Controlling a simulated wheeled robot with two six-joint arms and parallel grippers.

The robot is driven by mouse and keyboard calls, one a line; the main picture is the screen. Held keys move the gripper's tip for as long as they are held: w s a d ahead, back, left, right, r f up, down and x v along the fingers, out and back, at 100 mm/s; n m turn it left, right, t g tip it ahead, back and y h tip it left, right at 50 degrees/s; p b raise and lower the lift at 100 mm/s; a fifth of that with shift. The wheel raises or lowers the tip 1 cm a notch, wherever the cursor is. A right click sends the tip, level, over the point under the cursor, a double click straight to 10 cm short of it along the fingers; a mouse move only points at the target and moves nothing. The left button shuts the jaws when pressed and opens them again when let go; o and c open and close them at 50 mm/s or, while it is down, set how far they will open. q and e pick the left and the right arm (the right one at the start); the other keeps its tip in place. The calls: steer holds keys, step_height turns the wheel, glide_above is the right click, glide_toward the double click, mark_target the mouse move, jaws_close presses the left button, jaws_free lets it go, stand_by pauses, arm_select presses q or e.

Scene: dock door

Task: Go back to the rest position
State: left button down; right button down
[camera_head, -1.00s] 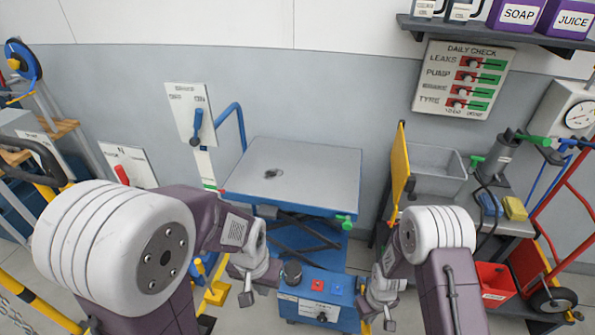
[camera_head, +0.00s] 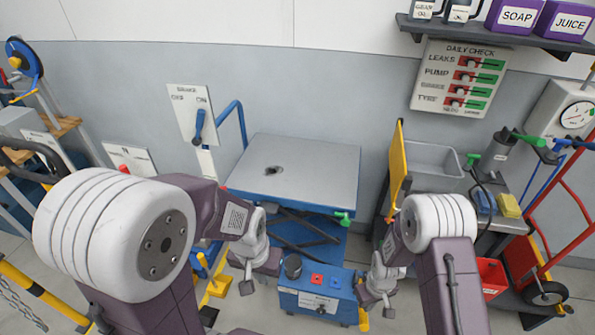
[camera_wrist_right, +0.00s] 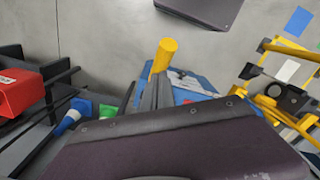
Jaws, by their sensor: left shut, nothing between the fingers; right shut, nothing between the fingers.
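My left gripper (camera_head: 246,287) hangs in front of the blue control box, to the left of it, shut and empty. My right gripper (camera_head: 389,312) is at the box's right side, shut and empty. Both arms are bent with the grippers low, near the front of the lift table.
The lift table (camera_head: 297,165) stands against the wall behind the blue control box (camera_head: 318,292). A brake panel (camera_head: 190,112) with a blue lever is at left.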

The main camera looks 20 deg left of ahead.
step_height(320, 180, up, 4)
steer(key=shift+f+p, duration=0.2)
steer(key=shift+p, duration=0.95)
steer(key=w+d+r+m+t, duration=0.1)
steer(key=w+d+r+t, duration=0.15)
steer(key=r, duration=0.65)
steer(key=w+d+r+m+t, duration=0.1)
steer(key=w+d+r+m, duration=0.15)
steer(key=r, duration=0.55)
steer(key=s+d+r+m+g, duration=0.2)
steer(key=s+r+m, duration=0.1)
steer(key=s, duration=1)
steer(key=shift+s+d, duration=0.15)
steer(key=shift+s+r, duration=0.1)
